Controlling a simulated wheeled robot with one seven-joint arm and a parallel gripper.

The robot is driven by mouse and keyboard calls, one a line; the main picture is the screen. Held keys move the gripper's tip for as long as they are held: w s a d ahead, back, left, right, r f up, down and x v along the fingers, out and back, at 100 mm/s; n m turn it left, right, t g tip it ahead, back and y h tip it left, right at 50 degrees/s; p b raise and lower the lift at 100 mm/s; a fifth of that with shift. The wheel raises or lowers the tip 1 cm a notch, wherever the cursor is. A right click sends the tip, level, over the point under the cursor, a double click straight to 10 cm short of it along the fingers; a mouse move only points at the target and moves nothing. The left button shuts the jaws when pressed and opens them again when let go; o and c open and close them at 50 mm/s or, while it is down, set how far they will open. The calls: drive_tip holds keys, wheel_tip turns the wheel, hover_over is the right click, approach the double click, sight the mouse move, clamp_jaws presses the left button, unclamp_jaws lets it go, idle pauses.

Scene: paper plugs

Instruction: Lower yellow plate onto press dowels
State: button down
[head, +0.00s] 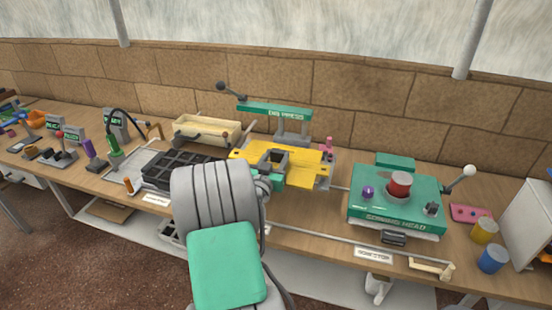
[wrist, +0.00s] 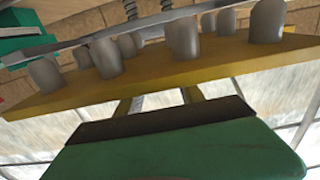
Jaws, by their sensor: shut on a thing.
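The yellow plate (head: 305,172) lies flat at the die press (head: 275,112), below its green top bar, in the head view. My gripper (head: 273,160) is shut on the plate near its front middle. In the wrist view, which appears upside down, the plate (wrist: 60,98) spans the frame and my fingers (wrist: 157,101) meet its edge. Several grey rounded dowels (wrist: 108,58) show along the plate's face, beside a grey metal bar and springs. I cannot tell whether the dowels pass into the plate or how large any gap beneath it is.
A green Forming Head unit (head: 350,225) with a red cylinder stands to the right. A black gridded tray (head: 180,170) and a cream bin (head: 205,125) lie to the left. Yellow and blue cups (head: 491,259) stand far right. A metal rail runs along the bench's front.

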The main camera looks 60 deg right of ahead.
sight(276, 166)
drive_tip(key=shift+f+b, duration=1.65)
drive_tip(key=shift+b, duration=0.25)
drive_tip(key=c, duration=0.7)
unclamp_jaws()
drive_tip(key=shift+o, duration=0.2)
drive_tip(key=shift+f, duration=0.1)
drive_tip(key=s+a+b, duration=0.1)
drive_tip(key=a+b, duration=0.1)
drive_tip(key=a, duration=0.5)
drive_tip(key=shift+s+a, duration=0.15)
drive_tip(key=shift+a, duration=0.2)
